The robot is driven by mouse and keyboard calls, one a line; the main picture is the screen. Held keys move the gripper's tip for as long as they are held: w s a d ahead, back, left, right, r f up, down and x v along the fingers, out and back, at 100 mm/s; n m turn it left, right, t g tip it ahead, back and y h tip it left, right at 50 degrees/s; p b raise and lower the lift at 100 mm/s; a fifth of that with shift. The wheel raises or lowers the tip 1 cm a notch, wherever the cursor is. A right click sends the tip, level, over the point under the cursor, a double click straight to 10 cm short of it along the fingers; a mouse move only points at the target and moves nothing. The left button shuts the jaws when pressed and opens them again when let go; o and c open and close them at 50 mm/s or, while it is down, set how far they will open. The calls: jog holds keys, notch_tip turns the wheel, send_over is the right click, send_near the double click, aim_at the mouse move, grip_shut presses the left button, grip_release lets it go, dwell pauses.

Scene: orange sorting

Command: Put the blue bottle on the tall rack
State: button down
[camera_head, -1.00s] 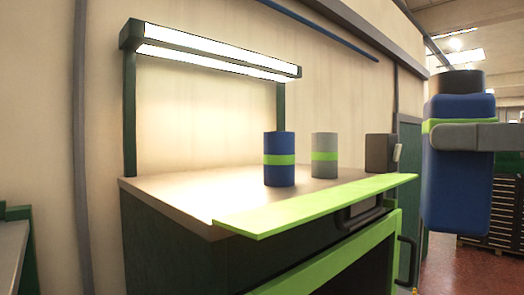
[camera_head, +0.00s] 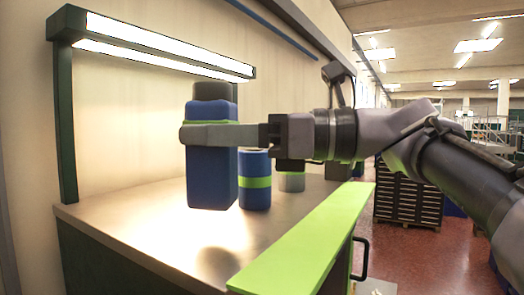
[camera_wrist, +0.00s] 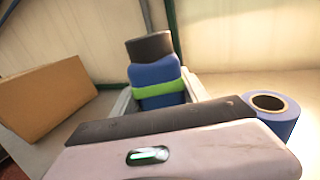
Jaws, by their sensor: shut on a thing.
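The blue bottle (camera_head: 211,172), with a green band and a dark cap, is upright in my gripper (camera_head: 200,134). The gripper is shut on it at the height of the band. In the head view the bottle is above the workbench (camera_head: 130,215), with a shadow below it. The wrist view also shows the bottle (camera_wrist: 154,74) between the fingers (camera_wrist: 160,96). I cannot tell for sure which thing is the tall rack; a dark slatted stack (camera_head: 408,192) stands on the floor at the back right.
A lamp bar (camera_head: 160,45) spans above. A brown box (camera_wrist: 50,98) is at the wrist view's left. The bench's front left surface is clear.

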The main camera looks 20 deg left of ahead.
aim_at(234, 162)
jog(key=f, duration=0.3)
jog(key=shift+d+b, duration=0.3)
jog(key=shift+d, duration=0.1)
jog(key=shift+f, duration=0.25)
jog(key=shift+a, duration=0.4)
jog(key=shift+f, duration=0.1)
jog(key=c, duration=0.7)
grip_release()
jog(key=shift+d, duration=0.25)
jog(key=shift+o, duration=0.6)
jog(key=shift+a, duration=0.15)
